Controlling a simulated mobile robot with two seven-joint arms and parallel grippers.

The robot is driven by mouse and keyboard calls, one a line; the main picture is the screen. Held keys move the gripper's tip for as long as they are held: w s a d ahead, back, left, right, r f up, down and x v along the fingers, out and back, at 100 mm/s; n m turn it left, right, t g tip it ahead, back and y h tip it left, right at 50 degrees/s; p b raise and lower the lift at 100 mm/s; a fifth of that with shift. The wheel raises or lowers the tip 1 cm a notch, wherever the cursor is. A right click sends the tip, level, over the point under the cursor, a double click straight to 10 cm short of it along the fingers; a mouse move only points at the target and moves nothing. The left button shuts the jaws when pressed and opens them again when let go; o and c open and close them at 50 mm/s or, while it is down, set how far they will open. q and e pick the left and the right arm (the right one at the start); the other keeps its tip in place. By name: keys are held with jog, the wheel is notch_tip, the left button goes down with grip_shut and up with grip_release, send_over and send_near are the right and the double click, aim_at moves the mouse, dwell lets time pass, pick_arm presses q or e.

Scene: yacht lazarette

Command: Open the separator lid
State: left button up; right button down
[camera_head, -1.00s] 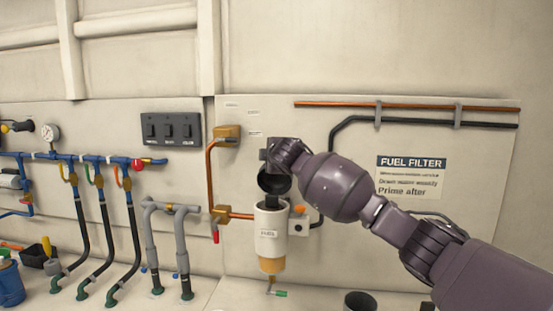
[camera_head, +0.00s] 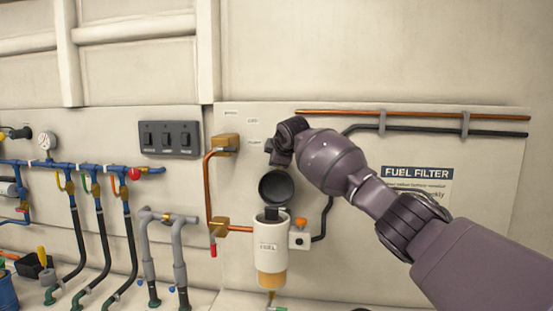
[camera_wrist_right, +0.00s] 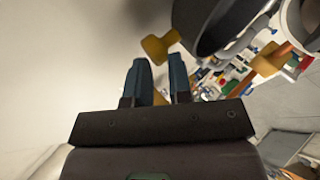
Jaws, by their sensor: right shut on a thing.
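The separator (camera_head: 270,255) is a white cup labelled FUEL with an amber bottom, fixed to the wall panel. Its round black lid (camera_head: 276,188) stands swung up above the cup, inner side toward me. A dark block (camera_head: 271,214) shows at the cup's mouth. My right gripper (camera_head: 276,152) is just above the lid, at its upper edge. My left gripper is not in view.
Copper pipes with brass fittings (camera_head: 224,144) run left of the separator, with a red-handled valve (camera_head: 213,248). A black hose (camera_head: 327,218) and a FUEL FILTER sign (camera_head: 417,172) are to the right. A switch panel (camera_head: 169,139) and several hoses are further left.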

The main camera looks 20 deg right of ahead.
notch_tip(320, 180, down, 2)
jog(key=c, duration=0.8)
grip_release()
jog(key=shift+s, duration=0.1)
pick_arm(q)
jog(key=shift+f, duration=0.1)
pick_arm(e)
jog(key=shift+s+r, duration=0.1)
jog(key=shift+r, duration=0.05)
pick_arm(q)
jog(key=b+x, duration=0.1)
jog(key=b, duration=0.1)
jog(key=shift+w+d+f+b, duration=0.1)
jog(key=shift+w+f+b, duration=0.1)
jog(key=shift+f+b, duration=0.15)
pick_arm(e)
jog(key=v, duration=0.7)
jog(key=r+v, duration=0.1)
jog(key=v, duration=0.3)
jog(key=shift+w+r, duration=0.2)
jog(key=shift+r, duration=0.05)
